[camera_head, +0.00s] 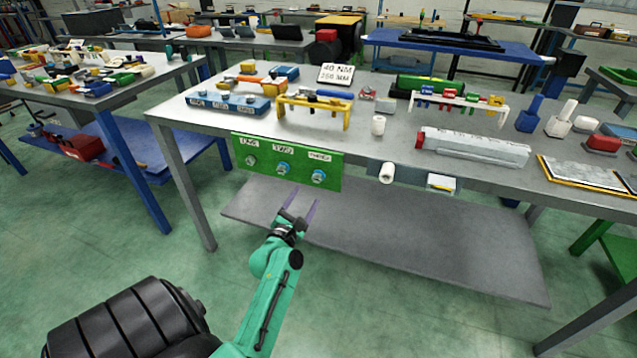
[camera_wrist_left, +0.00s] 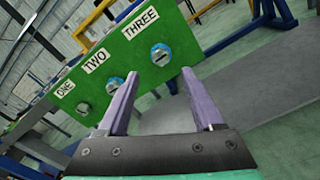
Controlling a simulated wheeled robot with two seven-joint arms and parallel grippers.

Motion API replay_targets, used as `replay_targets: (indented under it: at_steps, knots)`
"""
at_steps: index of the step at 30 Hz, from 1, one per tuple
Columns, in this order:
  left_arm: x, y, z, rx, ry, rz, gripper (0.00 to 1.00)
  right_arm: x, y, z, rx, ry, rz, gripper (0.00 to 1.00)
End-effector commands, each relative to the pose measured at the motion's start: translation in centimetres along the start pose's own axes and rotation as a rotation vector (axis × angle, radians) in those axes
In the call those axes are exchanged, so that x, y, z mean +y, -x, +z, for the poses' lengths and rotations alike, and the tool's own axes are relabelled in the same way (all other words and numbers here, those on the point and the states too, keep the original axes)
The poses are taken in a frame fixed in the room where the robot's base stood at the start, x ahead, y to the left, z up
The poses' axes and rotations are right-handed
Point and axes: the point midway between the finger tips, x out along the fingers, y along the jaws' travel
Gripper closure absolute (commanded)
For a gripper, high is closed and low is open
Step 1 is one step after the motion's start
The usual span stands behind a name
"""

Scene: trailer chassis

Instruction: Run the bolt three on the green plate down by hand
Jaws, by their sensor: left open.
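The green plate (camera_head: 300,163) hangs upright on the front edge of the workbench, with labels ONE, TWO and THREE over a row of bolts. Bolt three (camera_head: 318,176) is the rightmost, with a blue ring around its head. It also shows in the left wrist view (camera_wrist_left: 161,54), above the gap between my fingers. Bolt two (camera_head: 283,168) has a blue ring too, and bolt one (camera_head: 250,160) looks plain grey. My left gripper (camera_head: 303,204) is open and empty, below and in front of the plate, apart from bolt three. My right gripper is not in view.
The workbench top (camera_head: 385,148) carries a blue block (camera_head: 228,106), a yellow rack (camera_head: 315,110), a white box (camera_head: 472,147) and a 40 NM sign (camera_head: 336,75). A grey lower shelf (camera_head: 390,235) lies under the bench. The floor before the plate is clear.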

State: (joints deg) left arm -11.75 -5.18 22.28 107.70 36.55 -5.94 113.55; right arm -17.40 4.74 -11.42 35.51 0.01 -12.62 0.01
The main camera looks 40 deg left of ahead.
Motion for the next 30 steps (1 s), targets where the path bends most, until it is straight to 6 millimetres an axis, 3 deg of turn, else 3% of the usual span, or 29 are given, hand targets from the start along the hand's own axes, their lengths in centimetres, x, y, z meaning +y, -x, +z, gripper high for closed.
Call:
replay_targets:
  at_steps: [3, 9, 19, 24, 30]
  knots:
    - [0.0, -3.3, 0.1, -0.002, -0.001, 0.001, 0.32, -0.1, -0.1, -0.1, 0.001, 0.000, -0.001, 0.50]
    - [-0.1, -7.1, -0.1, 0.000, -0.004, -0.002, 0.32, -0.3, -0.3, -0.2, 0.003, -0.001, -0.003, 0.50]
    - [-0.1, -7.9, -0.1, 0.001, -0.003, -0.002, 0.32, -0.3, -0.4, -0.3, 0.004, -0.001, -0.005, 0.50]
    - [-0.1, -7.8, -0.1, 0.001, -0.004, -0.002, 0.97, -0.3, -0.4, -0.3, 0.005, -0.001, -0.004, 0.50]
    - [-0.1, -7.8, -0.1, 0.001, -0.007, -0.002, 1.00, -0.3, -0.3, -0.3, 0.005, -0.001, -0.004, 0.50]
